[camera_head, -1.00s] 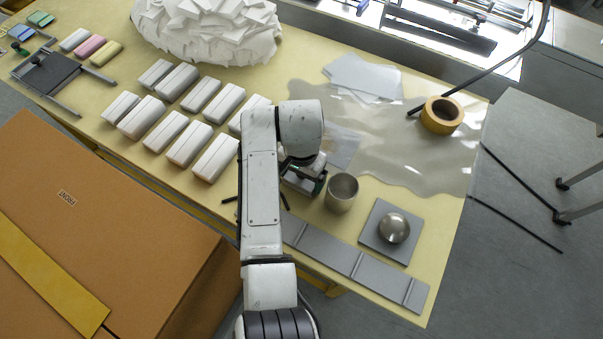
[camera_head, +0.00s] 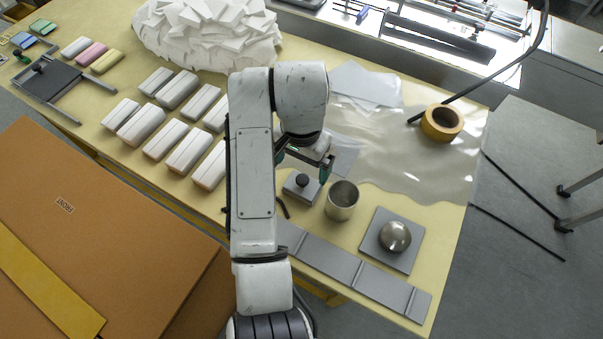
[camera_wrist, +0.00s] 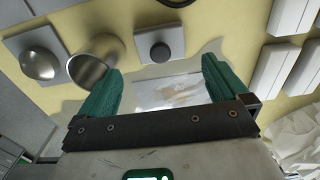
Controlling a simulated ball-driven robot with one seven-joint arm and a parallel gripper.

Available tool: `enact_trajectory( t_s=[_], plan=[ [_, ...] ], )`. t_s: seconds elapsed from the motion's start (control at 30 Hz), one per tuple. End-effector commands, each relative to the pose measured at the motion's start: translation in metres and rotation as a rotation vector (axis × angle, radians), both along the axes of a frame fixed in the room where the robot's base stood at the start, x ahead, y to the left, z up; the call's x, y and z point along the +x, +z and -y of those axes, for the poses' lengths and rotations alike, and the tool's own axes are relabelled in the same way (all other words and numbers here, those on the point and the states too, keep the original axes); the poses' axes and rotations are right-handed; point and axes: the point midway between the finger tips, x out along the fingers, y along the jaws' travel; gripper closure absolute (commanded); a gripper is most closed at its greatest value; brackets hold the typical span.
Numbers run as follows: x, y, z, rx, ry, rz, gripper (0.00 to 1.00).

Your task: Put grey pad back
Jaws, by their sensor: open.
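A small grey pad with a round black knob (camera_head: 300,188) lies on the yellow table, left of the metal cup. It also shows in the wrist view (camera_wrist: 160,56), flat, beyond the fingertips. My gripper (camera_head: 303,166) is above it with its green fingers apart. In the wrist view my gripper (camera_wrist: 161,76) is open, with nothing between its fingers. A larger square grey pad (camera_head: 379,254) lies right of the cup with a shiny metal dome (camera_head: 395,236) on it. My arm hides part of the table left of the knobbed pad.
The metal cup (camera_head: 342,201) stands close to the knobbed pad. A long grey segmented strip (camera_head: 330,262) lies along the front edge. Several white blocks (camera_head: 165,139) stand in rows at left. Clear sheeting and a tape roll (camera_head: 441,122) lie behind.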

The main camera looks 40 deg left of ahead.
Motion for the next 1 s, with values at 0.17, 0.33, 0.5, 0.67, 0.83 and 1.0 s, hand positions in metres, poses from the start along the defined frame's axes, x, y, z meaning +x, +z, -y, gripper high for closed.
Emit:
enact_trajectory(
  t_s=[0.17, 0.33, 0.5, 0.67, 0.83, 1.0],
  plan=[
    [0.000, 0.021, 0.000, 0.000, 0.000, 0.001, 0.00],
    [0.000, 0.027, 0.000, -0.001, -0.001, 0.000, 0.00],
    [0.000, 0.027, 0.000, -0.001, -0.001, -0.001, 0.00],
    [0.000, 0.026, 0.000, -0.001, -0.001, -0.001, 0.00],
    [0.000, 0.026, 0.000, -0.001, 0.000, -0.001, 0.00],
    [0.000, 0.026, 0.000, -0.001, 0.000, -0.001, 0.00]
  ],
)
